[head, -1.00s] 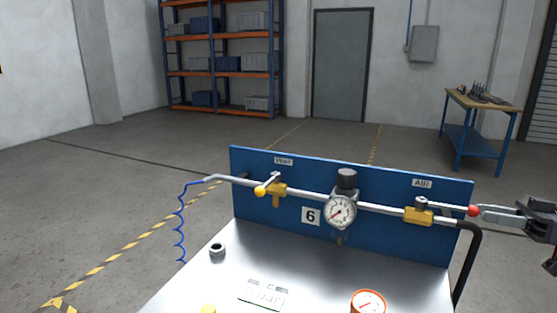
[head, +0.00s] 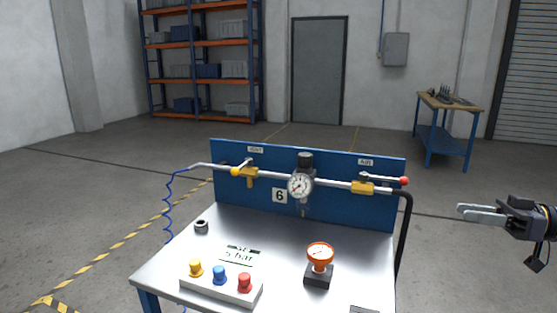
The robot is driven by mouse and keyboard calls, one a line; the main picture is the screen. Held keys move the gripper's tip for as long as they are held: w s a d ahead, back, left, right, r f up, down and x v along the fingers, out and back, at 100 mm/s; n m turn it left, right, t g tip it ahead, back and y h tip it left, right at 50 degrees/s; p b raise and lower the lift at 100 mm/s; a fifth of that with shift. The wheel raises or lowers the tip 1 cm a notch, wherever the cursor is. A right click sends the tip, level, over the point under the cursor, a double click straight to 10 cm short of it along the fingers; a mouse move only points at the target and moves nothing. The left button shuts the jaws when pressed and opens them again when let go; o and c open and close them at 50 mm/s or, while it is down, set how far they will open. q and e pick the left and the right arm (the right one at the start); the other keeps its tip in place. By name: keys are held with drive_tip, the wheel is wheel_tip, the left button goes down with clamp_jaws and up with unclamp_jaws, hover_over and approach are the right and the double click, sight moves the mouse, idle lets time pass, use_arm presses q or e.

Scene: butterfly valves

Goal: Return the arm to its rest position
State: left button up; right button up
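My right gripper (head: 461,213) is at the right edge of the head view, pointing left. Its two fingers show apart, with nothing between them. It is clear of the panel, to the right of the AIR valve (head: 363,188). That yellow valve's lever lies along the pipe, and its red knob (head: 404,181) points right, apart from my fingers. The yellow VENT valve (head: 248,173) has its lever set across the pipe, with an orange-yellow knob. A round gauge (head: 300,185) sits between the valves. My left gripper is out of view.
The blue panel (head: 340,212) stands at the back of a metal bench (head: 215,243). A black hose (head: 406,230) hangs at the panel's right. The floor near my gripper is open.

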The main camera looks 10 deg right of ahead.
drive_tip(key=s+a+r+m+h, duration=0.1)
drive_tip(key=s+a+m+h, duration=0.35)
drive_tip(key=s+a, duration=0.95)
drive_tip(key=s+a+f+m+g+h, duration=0.1)
drive_tip(key=a+f+m+g+h, duration=0.15)
drive_tip(key=a+f, duration=0.7)
drive_tip(key=s+a+f+m+g+h, duration=0.15)
drive_tip(key=a+f+m+h, duration=0.35)
drive_tip(key=f, duration=0.8)
use_arm(q)
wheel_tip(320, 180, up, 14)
drive_tip(key=p, duration=1.4)
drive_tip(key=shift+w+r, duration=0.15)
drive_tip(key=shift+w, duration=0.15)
use_arm(e)
wheel_tip(320, 180, up, 14)
drive_tip(key=n, duration=0.1)
drive_tip(key=shift+w+a+r+y, duration=0.15)
drive_tip(key=shift+w+a+y, duration=0.1)
drive_tip(key=shift+a+y, duration=0.2)
